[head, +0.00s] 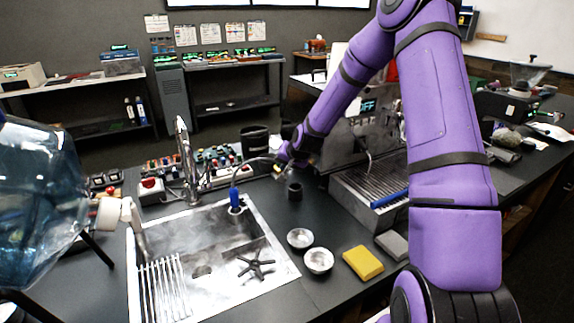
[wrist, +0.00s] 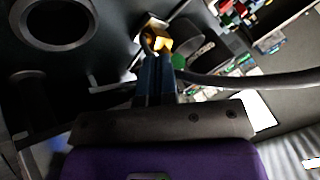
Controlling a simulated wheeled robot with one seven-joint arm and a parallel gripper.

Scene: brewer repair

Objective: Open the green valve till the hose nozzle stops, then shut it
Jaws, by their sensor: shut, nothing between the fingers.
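My gripper (head: 281,166) is at the far end of my arm, left of the steel coffee machine. In the wrist view its blue fingers (wrist: 155,72) are shut with nothing between them. A grey hose (wrist: 245,80) runs right from there. In the head view the hose (head: 250,162) curves to a blue nozzle (head: 236,198) at the sink's back right corner.
The steel sink (head: 279,262) is front left of my gripper. Two metal bowls (head: 319,260), a yellow sponge (head: 363,263) and a dark cup (head: 294,191) stand on the counter. The coffee machine's drip tray (head: 372,200) is right. A large water bottle (head: 38,200) is far left.

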